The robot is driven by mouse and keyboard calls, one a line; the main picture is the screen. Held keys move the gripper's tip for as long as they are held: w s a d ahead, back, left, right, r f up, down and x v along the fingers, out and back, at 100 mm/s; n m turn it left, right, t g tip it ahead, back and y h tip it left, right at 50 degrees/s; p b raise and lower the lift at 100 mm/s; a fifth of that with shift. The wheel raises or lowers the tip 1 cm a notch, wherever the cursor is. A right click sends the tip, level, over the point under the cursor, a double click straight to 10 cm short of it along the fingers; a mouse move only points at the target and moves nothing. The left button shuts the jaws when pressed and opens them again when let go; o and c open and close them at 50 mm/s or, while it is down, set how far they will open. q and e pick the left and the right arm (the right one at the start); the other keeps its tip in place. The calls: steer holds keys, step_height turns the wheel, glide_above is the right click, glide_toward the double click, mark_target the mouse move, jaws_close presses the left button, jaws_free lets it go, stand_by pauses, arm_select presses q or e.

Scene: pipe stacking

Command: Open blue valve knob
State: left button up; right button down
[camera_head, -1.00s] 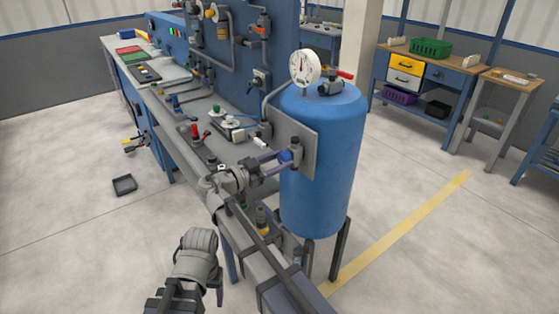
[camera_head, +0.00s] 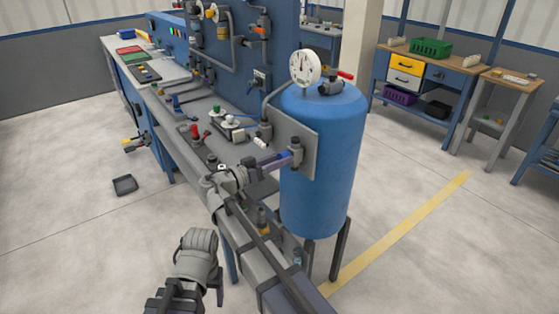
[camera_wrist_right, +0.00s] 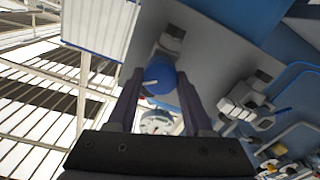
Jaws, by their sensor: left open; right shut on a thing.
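The blue valve knob (camera_wrist_right: 160,77) sits on a grey fitting on the panel in the right wrist view, with a white mark on its face. My right gripper (camera_head: 286,160) is at the grey plate on the front of the blue tank, shut on the knob. In the head view its fingers overlap and mostly hide the knob. In the right wrist view its two fingers stand on either side of the knob. My left gripper (camera_head: 196,285) is open and empty over the floor at the lower left, away from the valve.
The blue tank (camera_head: 335,185) stands on dark legs, with a pressure gauge (camera_head: 305,67) on top. The workbench (camera_head: 182,125) beside it carries pipes and red and green valve parts. A black tray (camera_head: 125,185) lies on the floor at left.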

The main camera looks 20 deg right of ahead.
steer(key=n, duration=1.1)
steer(key=shift+w+f, duration=0.1)
steer(key=shift+f, duration=0.05)
steer(key=shift+n, duration=0.3)
steer(key=shift+c, duration=1.5)
jaws_free()
